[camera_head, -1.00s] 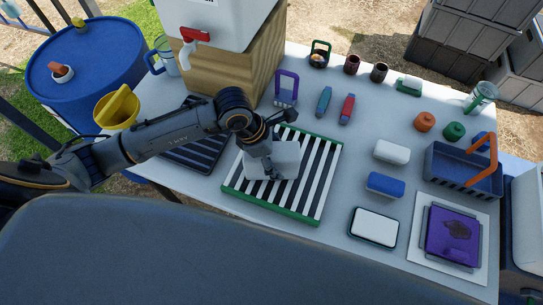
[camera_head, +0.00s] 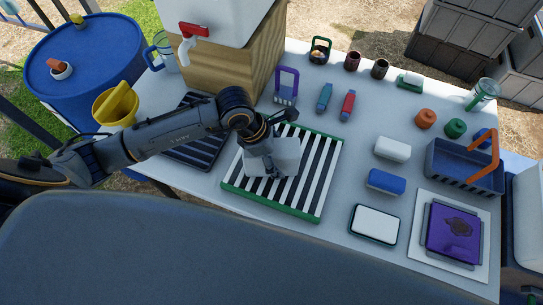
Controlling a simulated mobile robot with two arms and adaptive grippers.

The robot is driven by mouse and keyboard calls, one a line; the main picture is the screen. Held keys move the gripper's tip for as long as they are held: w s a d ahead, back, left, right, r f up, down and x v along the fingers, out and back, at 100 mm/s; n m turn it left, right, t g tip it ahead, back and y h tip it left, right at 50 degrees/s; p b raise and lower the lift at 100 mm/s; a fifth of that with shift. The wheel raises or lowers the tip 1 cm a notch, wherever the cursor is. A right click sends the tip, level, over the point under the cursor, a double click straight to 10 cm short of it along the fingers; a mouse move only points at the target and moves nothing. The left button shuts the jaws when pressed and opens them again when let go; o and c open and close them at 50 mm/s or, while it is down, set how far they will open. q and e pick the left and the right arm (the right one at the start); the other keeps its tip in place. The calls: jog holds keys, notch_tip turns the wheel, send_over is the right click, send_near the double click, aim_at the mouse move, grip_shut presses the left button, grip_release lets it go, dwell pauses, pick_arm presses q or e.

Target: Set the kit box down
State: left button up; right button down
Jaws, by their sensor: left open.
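A pale grey-white box (camera_head: 287,153), which looks like the kit box, rests on a black-and-white striped tray (camera_head: 318,187) with green edges. My left gripper (camera_head: 274,172) is directly over the box, open, with its dark fingers at the near side of it. The wrist hides part of the box, and I cannot tell whether the fingers touch it. My right gripper does not show.
A dark slatted tray (camera_head: 199,153) lies left of the striped tray. Right of it are a white block (camera_head: 392,149), a blue block (camera_head: 386,181), a white-topped case (camera_head: 374,225) and a blue basket (camera_head: 465,178). A dispenser on a wooden stand (camera_head: 235,75) rises behind my arm.

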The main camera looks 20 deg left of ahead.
pick_arm(q)
jog(key=c, duration=1.6)
jog(key=shift+r, duration=0.1)
